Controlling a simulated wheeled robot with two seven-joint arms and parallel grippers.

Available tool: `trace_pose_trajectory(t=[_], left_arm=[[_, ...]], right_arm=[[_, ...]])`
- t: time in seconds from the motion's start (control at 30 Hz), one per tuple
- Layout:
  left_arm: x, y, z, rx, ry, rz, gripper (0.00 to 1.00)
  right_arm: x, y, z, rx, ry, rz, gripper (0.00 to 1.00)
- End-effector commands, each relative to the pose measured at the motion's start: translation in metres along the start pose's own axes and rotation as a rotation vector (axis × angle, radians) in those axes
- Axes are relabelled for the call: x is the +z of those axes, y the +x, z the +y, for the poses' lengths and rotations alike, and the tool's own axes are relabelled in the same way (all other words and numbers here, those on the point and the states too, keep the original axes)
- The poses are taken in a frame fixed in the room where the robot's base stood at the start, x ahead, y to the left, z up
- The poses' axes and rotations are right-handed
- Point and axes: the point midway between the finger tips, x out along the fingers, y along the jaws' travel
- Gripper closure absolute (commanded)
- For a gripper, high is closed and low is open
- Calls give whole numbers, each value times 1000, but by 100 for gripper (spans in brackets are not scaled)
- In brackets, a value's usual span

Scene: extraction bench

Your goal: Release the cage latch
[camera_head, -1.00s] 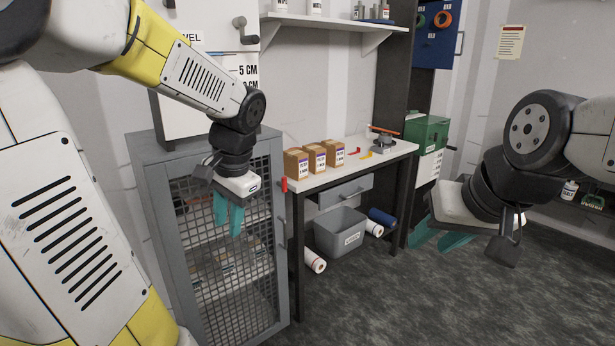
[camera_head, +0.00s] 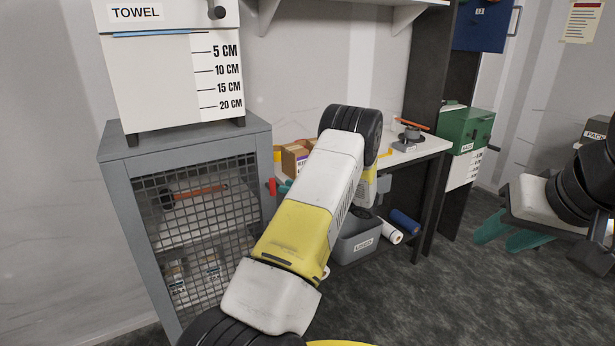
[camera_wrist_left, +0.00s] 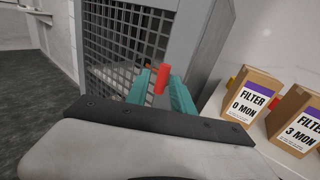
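The grey cage (camera_head: 190,146) has a mesh door and stands at the left in the head view. Its red latch handle (camera_head: 271,187) is on the front right edge. In the left wrist view the red latch (camera_wrist_left: 162,78) stands between the teal fingers of my left gripper (camera_wrist_left: 160,88), which is open with gaps visible beside the latch. In the head view my left arm hides most of that gripper; only a bit of teal (camera_head: 284,187) shows beside the latch. My right gripper (camera_head: 495,246) is open and empty at the right, over the floor.
Cardboard filter boxes (camera_wrist_left: 249,98) stand on the bench close to the right of my left gripper. A towel dispenser (camera_head: 165,85) sits on the cage. A grey bin (camera_head: 356,243) and rolls are under the bench. The floor in front is clear.

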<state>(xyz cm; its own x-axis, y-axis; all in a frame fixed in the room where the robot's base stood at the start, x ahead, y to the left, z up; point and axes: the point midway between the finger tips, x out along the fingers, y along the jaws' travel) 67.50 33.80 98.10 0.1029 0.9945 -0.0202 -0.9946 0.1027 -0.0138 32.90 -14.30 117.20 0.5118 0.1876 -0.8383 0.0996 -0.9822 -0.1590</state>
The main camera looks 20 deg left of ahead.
Motion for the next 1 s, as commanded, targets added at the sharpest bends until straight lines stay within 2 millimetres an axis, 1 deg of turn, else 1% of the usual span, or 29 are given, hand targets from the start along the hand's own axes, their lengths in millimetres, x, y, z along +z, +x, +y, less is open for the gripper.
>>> trace_pose_trajectory(t=[0.07,0.17,0.43,0.6,0.73,0.97,1.0], left_arm=[[-4,1,-4,-12,14,-20,71],[-4,8,-5,-14,17,-25,71],[-3,51,-4,-12,16,-21,71],[-3,70,-5,-13,14,-21,71],[-2,76,-6,-15,14,-21,71],[-2,77,-6,-15,15,-21,71],[-2,77,-6,-15,15,-21,77]], right_arm=[[0,0,0,0,0,0,64],[0,0,0,0,0,0,64],[0,0,0,0,0,0,64],[0,0,0,0,0,0,64],[0,0,0,0,0,0,64],[0,0,0,0,0,0,64],[0,0,0,0,0,0,64]])
